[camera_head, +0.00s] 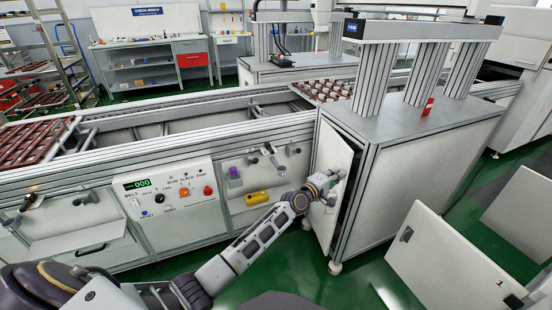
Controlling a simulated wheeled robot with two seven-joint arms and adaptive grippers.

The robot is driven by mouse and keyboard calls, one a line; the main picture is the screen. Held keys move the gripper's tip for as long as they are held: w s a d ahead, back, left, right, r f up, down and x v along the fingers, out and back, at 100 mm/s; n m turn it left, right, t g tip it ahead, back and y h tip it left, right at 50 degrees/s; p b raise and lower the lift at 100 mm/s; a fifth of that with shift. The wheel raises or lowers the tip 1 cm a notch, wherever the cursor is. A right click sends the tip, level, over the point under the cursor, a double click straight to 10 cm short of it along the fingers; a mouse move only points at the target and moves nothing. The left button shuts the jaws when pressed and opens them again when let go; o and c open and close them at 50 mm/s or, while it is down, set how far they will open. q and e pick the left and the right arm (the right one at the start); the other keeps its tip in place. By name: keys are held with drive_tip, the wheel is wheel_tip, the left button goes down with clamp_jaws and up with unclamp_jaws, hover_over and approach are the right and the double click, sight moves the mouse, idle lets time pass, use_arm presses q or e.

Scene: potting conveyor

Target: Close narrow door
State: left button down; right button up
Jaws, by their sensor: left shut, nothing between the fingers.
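The narrow door (328,148) is a tall pale panel on the left side of the grey-topped cabinet (420,165). It stands slightly ajar, with a dark gap along its right edge. My left gripper (338,175) is shut and empty at the door's outer face, about mid-height, and hides part of the panel. I cannot tell whether the fingertips touch it. My left arm reaches in from the lower left. My right gripper is out of the picture.
A control panel (167,195) with buttons and a yellow item (257,198) are on the conveyor front, left of the door. Large white panels (440,265) stand at the lower right. Green floor (350,285) is clear below the cabinet.

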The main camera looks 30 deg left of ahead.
use_arm(q)
drive_tip(key=shift+w+d, duration=0.6)
drive_tip(key=shift+d, duration=0.25)
drive_tip(key=shift+s+a, duration=0.1)
drive_tip(key=shift+s, duration=0.05)
